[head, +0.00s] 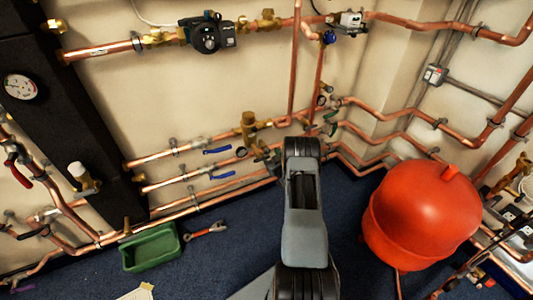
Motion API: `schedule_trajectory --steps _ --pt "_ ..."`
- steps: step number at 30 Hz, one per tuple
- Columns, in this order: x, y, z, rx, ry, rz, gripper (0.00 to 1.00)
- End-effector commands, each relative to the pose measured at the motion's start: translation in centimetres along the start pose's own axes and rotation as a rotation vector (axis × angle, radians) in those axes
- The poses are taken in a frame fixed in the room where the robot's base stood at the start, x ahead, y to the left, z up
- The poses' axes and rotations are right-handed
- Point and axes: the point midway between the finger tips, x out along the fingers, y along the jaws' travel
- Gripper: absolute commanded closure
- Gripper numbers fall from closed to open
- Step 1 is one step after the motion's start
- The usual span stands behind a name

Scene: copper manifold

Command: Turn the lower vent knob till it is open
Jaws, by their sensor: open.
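My arm rises from the bottom centre in the head view, and its black end joint stands in front of the pipes. My gripper (266,156) shows only as a dark part at the left of that joint, mostly hidden behind it; its jaws are open. It is near the low pipes by the wall; contact cannot be told. A brass fitting with a whitish cap (78,171) stands at the left in front of the black column. A small brass fitting (127,226) is lower, at the column's foot. Which part is the lower vent knob cannot be told.
Blue-handled valves (217,150) sit on the low copper pipes left of my arm. A red tank (421,215) stands on the right. A green tray (151,248) and a red-handled tool (205,230) lie on the blue floor. A pump (207,33) is higher up.

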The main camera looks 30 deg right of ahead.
Motion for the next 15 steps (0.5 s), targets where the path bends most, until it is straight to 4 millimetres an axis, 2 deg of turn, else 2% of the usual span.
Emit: schedule_trajectory --steps 6,15 --pt "2.9 -0.1 0.2 -0.001 0.001 -0.001 0.39" --pt "4.3 -0.1 0.1 0.001 -0.001 0.0 0.39"
